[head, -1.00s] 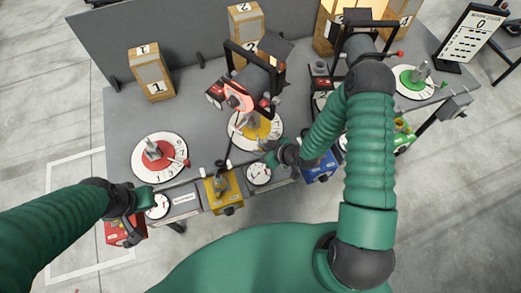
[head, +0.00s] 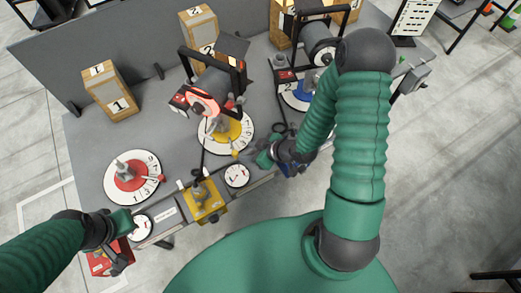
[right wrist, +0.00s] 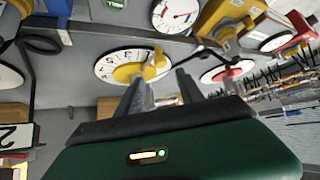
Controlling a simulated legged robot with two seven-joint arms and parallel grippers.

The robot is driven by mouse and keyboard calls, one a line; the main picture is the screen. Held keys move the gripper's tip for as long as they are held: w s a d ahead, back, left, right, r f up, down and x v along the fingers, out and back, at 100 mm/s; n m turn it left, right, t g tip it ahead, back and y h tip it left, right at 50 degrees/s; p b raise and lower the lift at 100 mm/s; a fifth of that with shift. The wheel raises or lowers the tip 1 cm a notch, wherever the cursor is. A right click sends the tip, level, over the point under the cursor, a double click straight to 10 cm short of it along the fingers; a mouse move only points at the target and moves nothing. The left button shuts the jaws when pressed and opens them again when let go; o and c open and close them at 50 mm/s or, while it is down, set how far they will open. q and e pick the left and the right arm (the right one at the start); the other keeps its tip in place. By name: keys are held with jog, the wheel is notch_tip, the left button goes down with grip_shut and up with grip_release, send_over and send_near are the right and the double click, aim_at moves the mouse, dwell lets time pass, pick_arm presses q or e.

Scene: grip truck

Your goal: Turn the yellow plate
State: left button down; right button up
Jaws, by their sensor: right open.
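A red plate (head: 130,178) lies to the left and a blue plate (head: 297,95) to the right. A clamp-like machine with a pink ring (head: 203,103) stands behind the yellow plate. A yellow box (head: 206,203) and a gauge (head: 237,175) line the front edge.

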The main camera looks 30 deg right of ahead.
jog(key=p+v, duration=0.4)
jog(key=v, duration=0.3)
jog(key=shift+s+r+p, duration=0.15)
jog(key=shift+p, duration=0.2)
jog(key=shift+d, duration=0.15)
